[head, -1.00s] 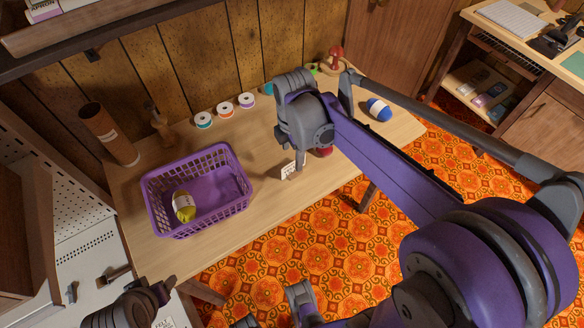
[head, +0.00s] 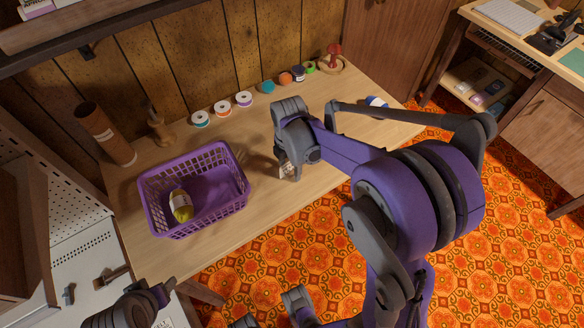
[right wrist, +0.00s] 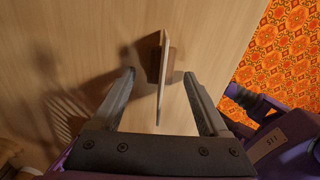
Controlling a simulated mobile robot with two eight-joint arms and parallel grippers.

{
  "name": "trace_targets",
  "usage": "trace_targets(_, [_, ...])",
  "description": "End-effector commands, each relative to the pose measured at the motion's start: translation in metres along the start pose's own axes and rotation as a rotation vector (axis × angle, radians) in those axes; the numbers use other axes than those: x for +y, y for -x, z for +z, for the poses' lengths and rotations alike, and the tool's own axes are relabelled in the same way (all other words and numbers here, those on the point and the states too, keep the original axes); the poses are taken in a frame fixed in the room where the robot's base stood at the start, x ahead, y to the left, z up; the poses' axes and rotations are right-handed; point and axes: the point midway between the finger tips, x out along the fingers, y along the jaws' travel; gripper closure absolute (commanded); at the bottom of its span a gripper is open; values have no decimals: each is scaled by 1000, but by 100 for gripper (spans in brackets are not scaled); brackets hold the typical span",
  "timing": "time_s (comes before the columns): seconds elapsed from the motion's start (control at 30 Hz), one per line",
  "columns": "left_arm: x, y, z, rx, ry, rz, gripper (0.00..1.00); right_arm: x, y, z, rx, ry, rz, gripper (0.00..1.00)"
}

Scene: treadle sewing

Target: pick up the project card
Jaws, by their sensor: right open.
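The project card (head: 284,172) is a small pale card near the front edge of the wooden table, partly hidden by my right gripper (head: 289,174) in the head view. In the right wrist view the card (right wrist: 165,65) stands nearly edge-on in a small brown holder. My right gripper (right wrist: 161,76) is open, with one finger on each side of the card and a gap on both sides.
A purple basket (head: 150,205) with a yellow yarn skein (head: 181,206) stands left of the card. Several thread spools (head: 222,108) line the back of the table. A cardboard tube (head: 105,133) stands at the left. A blue yarn ball (head: 376,102) lies at the right.

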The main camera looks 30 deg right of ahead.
Motion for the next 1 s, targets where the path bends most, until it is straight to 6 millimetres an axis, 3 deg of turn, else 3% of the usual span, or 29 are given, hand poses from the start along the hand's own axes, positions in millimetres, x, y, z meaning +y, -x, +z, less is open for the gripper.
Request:
trace_targets(0.3, [0,0,0,0,0,0,38,0,-5,0,0,0,0,24])
trace_targets(0.73, [0,0,0,0,0,0,38,0,-5,0,0,0,0,100])
trace_targets(1.0, [0,0,0,0,0,0,38,0,-4,0,0,0,0,100])
